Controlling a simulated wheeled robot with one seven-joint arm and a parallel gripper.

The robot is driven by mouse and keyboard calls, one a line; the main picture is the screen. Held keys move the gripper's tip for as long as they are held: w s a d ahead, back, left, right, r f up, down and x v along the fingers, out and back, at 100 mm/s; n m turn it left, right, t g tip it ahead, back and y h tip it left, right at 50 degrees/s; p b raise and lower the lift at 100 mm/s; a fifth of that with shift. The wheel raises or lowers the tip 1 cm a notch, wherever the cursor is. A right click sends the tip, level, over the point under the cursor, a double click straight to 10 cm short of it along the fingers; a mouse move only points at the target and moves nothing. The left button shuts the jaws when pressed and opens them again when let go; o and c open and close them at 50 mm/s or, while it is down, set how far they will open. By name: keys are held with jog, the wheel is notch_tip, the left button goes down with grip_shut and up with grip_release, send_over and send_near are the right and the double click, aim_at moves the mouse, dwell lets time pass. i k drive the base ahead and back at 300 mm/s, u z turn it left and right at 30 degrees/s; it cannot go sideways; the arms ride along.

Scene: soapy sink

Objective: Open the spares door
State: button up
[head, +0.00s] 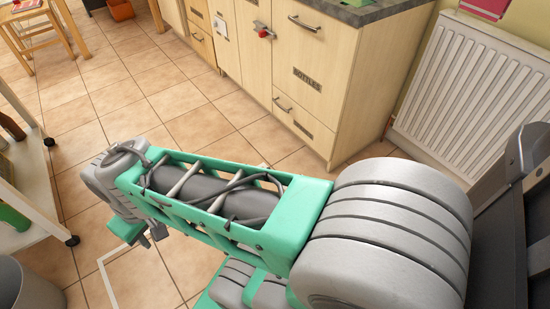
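A pale wood cabinet run stands at the top middle. Its front (284,61) has bar handles and dark label plates. One plate (306,80) reads "BOTTLES"; a lower plate (302,129) and a plate to the left (197,13) are too small to read. I cannot tell which front is the spares door. The fronts I can see look shut. A small red item (264,33) is on the front near a handle (263,27).
A white radiator (474,88) is on the wall to the right of the cabinets. A white wheeled cart (36,205) stands at the left, with a grey bin (30,290) below. A wooden chair (40,30) is top left. Tiled floor (150,90) before the cabinets is clear.

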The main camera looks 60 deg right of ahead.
aim_at(321, 139)
jog(key=u, duration=0.25)
jog(key=k, duration=0.5)
jog(key=u, duration=0.45)
